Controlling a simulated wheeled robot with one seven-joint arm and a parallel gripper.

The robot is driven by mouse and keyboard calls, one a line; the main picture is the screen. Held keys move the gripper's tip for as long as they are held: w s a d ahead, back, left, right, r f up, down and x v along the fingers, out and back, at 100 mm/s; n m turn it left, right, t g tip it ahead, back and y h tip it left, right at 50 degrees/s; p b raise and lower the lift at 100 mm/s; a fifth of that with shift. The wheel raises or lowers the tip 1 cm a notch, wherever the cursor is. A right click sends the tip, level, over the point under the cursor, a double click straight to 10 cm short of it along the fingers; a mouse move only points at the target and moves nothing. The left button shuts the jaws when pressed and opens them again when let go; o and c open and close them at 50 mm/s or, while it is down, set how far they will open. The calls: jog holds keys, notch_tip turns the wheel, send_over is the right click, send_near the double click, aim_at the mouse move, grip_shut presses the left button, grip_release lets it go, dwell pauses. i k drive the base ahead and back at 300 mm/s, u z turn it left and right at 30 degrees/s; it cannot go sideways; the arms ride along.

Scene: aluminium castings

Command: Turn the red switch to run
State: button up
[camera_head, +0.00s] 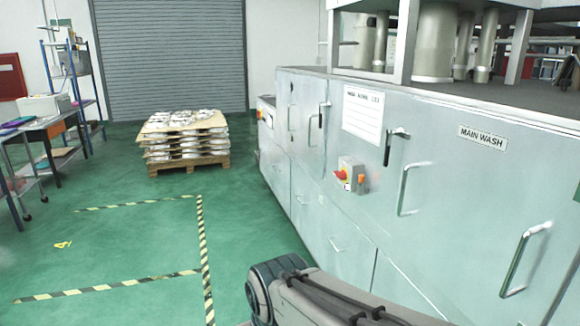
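The red switch (341,174) is a small red knob on a yellow backing. It sits on a grey box on the front of the long grey washing machine (300,160), right of the picture's middle. A small orange part (362,179) is at the right side of this box. The switch's exact position and any markings are too small to read. My gripper is not in view. A part of my arm crosses the bottom of the picture, lower than the switch and apart from it in the picture.
The machine front has several protruding handles, one (412,188) right of the switch, and a "MAIN WASH" sign (482,137). A pallet (190,163) of stacked castings stands at the back. A table (50,125) and shelf rack stand left. The green floor (140,235), marked with striped tape, is mostly clear.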

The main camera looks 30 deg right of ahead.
aim_at(342, 175)
jog(key=z, duration=0.2)
jog(key=i, duration=1.25)
jog(key=z, duration=0.25)
